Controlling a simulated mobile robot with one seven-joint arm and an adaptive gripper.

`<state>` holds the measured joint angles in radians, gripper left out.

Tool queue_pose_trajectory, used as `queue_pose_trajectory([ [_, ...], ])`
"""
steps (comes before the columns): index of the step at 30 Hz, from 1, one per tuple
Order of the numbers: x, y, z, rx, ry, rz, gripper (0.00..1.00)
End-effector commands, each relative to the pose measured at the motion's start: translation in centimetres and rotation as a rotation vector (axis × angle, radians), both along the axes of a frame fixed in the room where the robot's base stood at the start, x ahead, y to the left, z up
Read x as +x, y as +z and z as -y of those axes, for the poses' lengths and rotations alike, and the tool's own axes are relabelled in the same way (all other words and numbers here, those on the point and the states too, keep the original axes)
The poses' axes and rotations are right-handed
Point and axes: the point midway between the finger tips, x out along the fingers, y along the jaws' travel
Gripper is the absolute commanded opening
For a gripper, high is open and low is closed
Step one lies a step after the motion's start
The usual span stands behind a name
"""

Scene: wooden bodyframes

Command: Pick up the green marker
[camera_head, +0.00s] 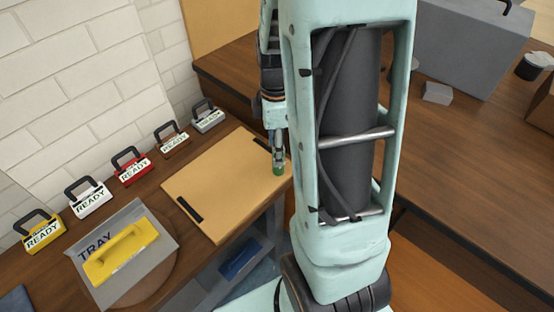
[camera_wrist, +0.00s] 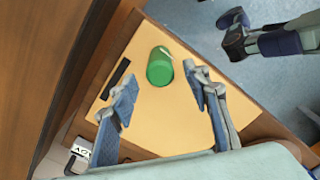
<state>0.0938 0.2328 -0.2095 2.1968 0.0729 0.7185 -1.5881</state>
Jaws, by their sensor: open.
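I cannot tell how far above the marker the fingertips are. In the head view a small green patch of the marker (camera_head: 278,171) shows right at the tip of my gripper (camera_head: 277,155), which hides most of it.
The tan board (camera_head: 215,190) has black strips on its edges and is otherwise bare. A grey tray (camera_head: 142,272) with a yellow handle lies to its left. Several padlock-like READY blocks (camera_head: 91,201) line the wall. A grey box (camera_head: 465,45) stands on the right table.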

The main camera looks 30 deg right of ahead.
Motion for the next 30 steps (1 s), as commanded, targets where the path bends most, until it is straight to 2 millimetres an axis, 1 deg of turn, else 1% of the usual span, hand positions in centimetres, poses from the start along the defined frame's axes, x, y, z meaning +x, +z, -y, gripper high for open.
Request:
queue_pose_trajectory([
  [2, -0.1, -0.7, 0.1, 0.001, -0.001, -0.003, 0.44],
  [7, -0.5, -3.2, 0.4, 0.001, -0.001, -0.006, 0.44],
  [10, -0.4, -4.5, 0.4, 0.0, 0.0, -0.003, 0.44],
  [14, -0.4, -5.2, 0.5, -0.001, 0.0, -0.001, 0.44],
  [20, -0.4, -5.2, 0.5, -0.001, 0.0, 0.001, 0.44],
  [23, -0.4, -5.2, 0.5, -0.001, 0.0, 0.001, 0.34],
  [30, -0.4, -5.2, 0.5, -0.001, 0.0, 0.001, 0.07],
])
